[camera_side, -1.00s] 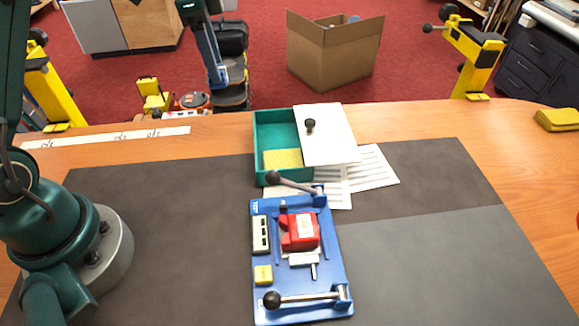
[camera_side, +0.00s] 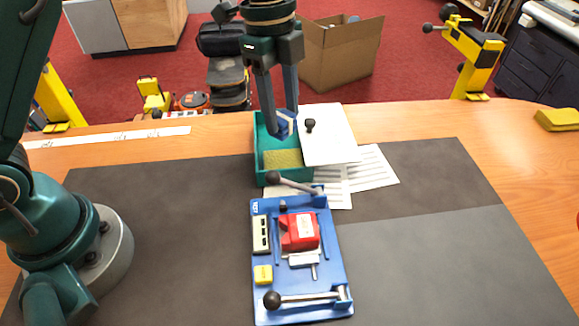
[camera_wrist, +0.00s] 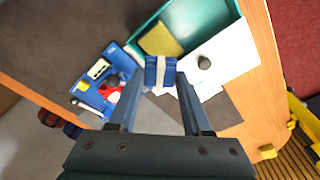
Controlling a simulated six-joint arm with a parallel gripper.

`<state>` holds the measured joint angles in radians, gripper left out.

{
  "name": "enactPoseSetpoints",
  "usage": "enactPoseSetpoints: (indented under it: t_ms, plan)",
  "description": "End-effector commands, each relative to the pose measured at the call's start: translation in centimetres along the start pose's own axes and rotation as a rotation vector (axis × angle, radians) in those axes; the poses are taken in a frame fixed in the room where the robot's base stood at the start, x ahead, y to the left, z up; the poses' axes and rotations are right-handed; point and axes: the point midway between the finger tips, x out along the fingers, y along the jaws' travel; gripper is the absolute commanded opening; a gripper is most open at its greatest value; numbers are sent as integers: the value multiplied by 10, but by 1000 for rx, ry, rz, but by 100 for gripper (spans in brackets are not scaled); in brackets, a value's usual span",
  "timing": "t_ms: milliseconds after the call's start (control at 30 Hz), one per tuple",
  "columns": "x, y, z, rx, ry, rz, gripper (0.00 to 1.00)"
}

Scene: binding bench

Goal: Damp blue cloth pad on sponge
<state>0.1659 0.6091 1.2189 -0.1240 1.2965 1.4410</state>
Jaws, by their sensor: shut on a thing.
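My gripper (camera_side: 280,122) is shut on a small blue pad (camera_side: 286,126) and holds it over the back part of an open green box. In the wrist view the pad (camera_wrist: 153,74), with a pale band across it, sits between my fingertips (camera_wrist: 156,86). The yellow sponge (camera_side: 282,159) lies inside the green box (camera_side: 262,179), at its near end, and shows in the wrist view (camera_wrist: 160,40) too. The pad looks apart from the sponge; its exact height above the box is hard to tell.
A white lid (camera_side: 340,145) with a black knob lies beside the box, over striped paper sheets (camera_side: 372,168). In front stands a blue fixture (camera_side: 335,270) with levers, a red block (camera_side: 300,231) and a small yellow block (camera_side: 263,274). The dark mat on both sides is clear.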

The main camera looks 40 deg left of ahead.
Motion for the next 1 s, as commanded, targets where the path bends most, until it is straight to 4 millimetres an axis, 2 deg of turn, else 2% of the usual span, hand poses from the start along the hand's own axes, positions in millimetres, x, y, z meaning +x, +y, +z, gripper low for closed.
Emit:
enactPoseSetpoints:
  t_ms: [500, 700, 1000]
  plan:
    - [48, 0, 6, -3, -1, 2, 5]
    - [55, 0, 8, -3, 0, 0, 5]
    - [56, 0, 8, -3, 0, -1, 5]
